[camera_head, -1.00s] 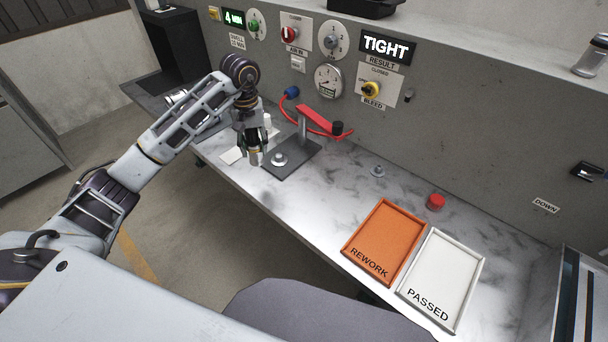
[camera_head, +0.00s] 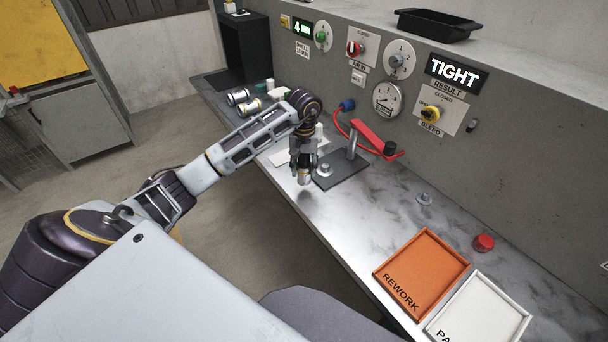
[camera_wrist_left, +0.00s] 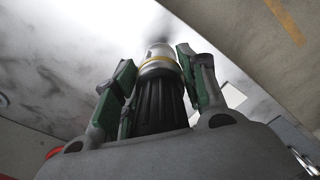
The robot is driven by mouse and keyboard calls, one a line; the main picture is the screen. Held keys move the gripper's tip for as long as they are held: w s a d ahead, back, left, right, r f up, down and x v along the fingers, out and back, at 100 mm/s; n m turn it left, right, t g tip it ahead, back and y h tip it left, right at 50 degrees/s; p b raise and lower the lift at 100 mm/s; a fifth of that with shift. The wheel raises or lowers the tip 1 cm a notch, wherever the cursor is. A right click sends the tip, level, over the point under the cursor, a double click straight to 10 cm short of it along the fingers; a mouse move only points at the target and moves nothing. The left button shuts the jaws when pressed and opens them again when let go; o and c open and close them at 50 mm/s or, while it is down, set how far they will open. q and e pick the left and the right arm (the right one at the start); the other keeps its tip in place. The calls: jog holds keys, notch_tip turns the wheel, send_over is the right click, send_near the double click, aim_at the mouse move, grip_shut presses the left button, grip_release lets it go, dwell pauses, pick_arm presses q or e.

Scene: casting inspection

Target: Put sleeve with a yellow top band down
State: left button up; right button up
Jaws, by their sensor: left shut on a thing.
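The sleeve (camera_head: 304,178) hangs below my left gripper (camera_head: 304,165) in the head view, a little above the bench or close to it; I cannot tell if it touches. In the left wrist view the sleeve (camera_wrist_left: 157,52) is a bright metal cylinder with a yellow band, seen between the green-padded fingers of my left gripper (camera_wrist_left: 158,78). The gripper is shut on it. The sleeve is just left of the dark test plate (camera_head: 345,172) with its small metal seat (camera_head: 324,170). My right gripper is not in view.
The red clamp arm (camera_head: 368,132) rises over the test plate. Two metal sleeves (camera_head: 243,103) lie at the bench's far left. The orange REWORK tray (camera_head: 425,275) and white PASSED tray (camera_head: 480,315) are at the right. Marble bench between plate and trays is mostly clear.

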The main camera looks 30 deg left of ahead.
aim_at(304, 175)
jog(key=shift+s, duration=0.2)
pick_arm(q)
jog(key=shift+f, duration=1.75)
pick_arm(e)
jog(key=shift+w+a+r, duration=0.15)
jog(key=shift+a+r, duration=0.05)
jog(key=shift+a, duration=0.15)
pick_arm(q)
jog(key=shift+f, duration=0.2)
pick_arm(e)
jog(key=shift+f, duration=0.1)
pick_arm(q)
jog(key=o, duration=1.1)
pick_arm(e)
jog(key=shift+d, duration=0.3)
